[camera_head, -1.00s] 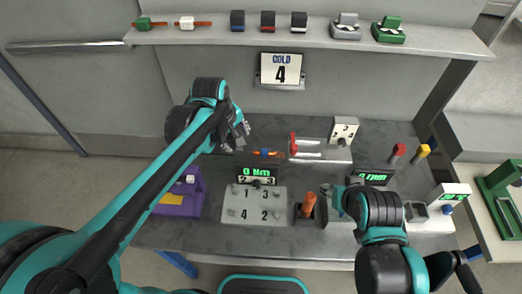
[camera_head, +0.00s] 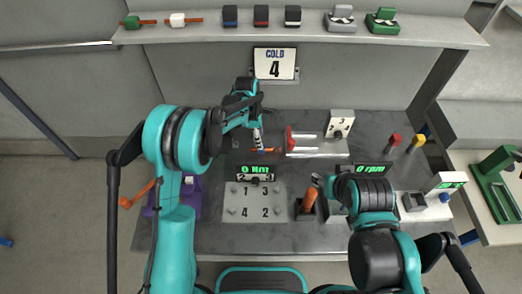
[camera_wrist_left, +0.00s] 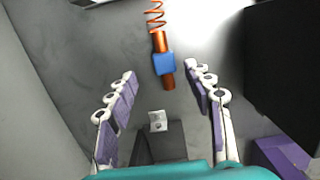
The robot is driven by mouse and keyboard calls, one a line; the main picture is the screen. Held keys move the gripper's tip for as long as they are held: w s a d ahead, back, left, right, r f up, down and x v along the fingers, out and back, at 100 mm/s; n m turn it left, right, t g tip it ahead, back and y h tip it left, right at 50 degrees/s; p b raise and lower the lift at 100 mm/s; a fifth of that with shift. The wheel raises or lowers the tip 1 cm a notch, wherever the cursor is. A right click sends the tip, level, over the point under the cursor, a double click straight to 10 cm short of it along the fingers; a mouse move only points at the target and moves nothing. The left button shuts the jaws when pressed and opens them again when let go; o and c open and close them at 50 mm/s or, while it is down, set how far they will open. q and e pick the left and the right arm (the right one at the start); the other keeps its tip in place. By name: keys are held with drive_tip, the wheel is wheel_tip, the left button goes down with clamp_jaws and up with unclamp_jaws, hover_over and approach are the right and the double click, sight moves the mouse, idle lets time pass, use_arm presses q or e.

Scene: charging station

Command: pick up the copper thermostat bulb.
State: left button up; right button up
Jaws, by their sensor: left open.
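The copper thermostat bulb (camera_head: 264,150) lies on the dark bench top, below the COLD 4 sign and behind the 0 Nm display. In the left wrist view it is a copper rod (camera_wrist_left: 158,42) with a blue block around it and a copper coil at its far end. My left gripper (camera_head: 257,138) is over the bulb in the head view. In the left wrist view the open fingers (camera_wrist_left: 163,74) stand on either side of the bulb's near end, with gaps and no visible contact. My right gripper (camera_head: 322,184) is low over the bench; its fingers are too small to read.
A red-handled fixture (camera_head: 310,143) stands close right of the bulb, with a white box (camera_head: 340,123) behind it. A numbered plate (camera_head: 255,202) and an orange-handled lever (camera_head: 310,198) are in front. A purple bin (camera_head: 188,205) is partly behind my left arm. A shelf (camera_head: 210,34) holds several parts.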

use_arm(q)
drive_tip(key=f, duration=0.1)
drive_tip(key=f+b, duration=0.1)
drive_tip(key=f, duration=0.2)
drive_tip(key=shift+s+d+f, duration=0.25)
drive_tip(key=shift+s+d, duration=0.05)
drive_tip(key=shift+r, duration=0.1)
clamp_jaws()
